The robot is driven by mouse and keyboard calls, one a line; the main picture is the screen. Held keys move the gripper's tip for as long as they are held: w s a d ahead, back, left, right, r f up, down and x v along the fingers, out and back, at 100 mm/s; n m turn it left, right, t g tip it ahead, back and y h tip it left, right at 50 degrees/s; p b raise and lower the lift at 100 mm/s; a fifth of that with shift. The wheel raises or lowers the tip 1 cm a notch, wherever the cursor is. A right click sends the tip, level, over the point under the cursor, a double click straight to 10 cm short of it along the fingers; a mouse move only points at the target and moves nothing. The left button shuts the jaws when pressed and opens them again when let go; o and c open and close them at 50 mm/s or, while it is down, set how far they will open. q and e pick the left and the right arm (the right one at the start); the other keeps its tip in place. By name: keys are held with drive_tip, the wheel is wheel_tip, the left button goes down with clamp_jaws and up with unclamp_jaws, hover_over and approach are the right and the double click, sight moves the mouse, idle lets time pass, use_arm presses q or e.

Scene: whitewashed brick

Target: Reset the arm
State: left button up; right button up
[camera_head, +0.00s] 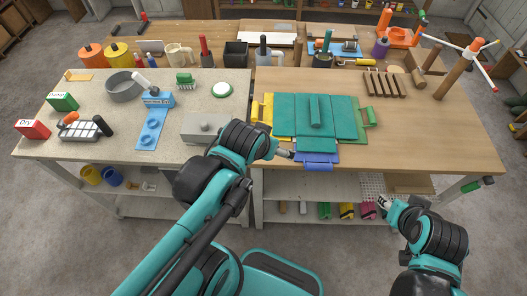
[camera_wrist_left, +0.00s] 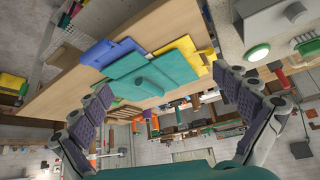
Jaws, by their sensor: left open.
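My left arm reaches over the front of the tables in the head view. Its gripper (camera_head: 286,154) is by the near left edge of a folded teal cover (camera_head: 343,118) with blue, yellow and green flaps. In the left wrist view the left gripper (camera_wrist_left: 168,100) has its fingers wide apart with nothing between them. The teal cover (camera_wrist_left: 150,80) shows beyond the fingers. Whether the gripper touches the blue flap (camera_head: 316,162) cannot be told. My right gripper (camera_head: 384,202) is low at the right, in front of the table's lower shelf; its jaws are too small to read.
A grey metal box (camera_head: 205,128) stands close left of my left gripper. A blue stand (camera_head: 152,122), a grey round pan (camera_head: 124,87) and red and green boxes are farther left. A wooden rack (camera_head: 384,84) is at the back right. The right table's front right is clear.

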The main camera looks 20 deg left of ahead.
use_arm(q)
drive_tip(key=shift+s+a+f, duration=0.1)
drive_tip(key=shift+s+f, duration=0.15)
drive_tip(key=shift+s, duration=0.3)
drive_tip(key=shift+s+f, duration=0.2)
drive_tip(key=shift+s, duration=0.35)
wheel_tip(320, 180, down, 4)
drive_tip(key=b, duration=0.3)
drive_tip(key=shift+r+b, duration=0.2)
drive_tip(key=shift+b, duration=0.15)
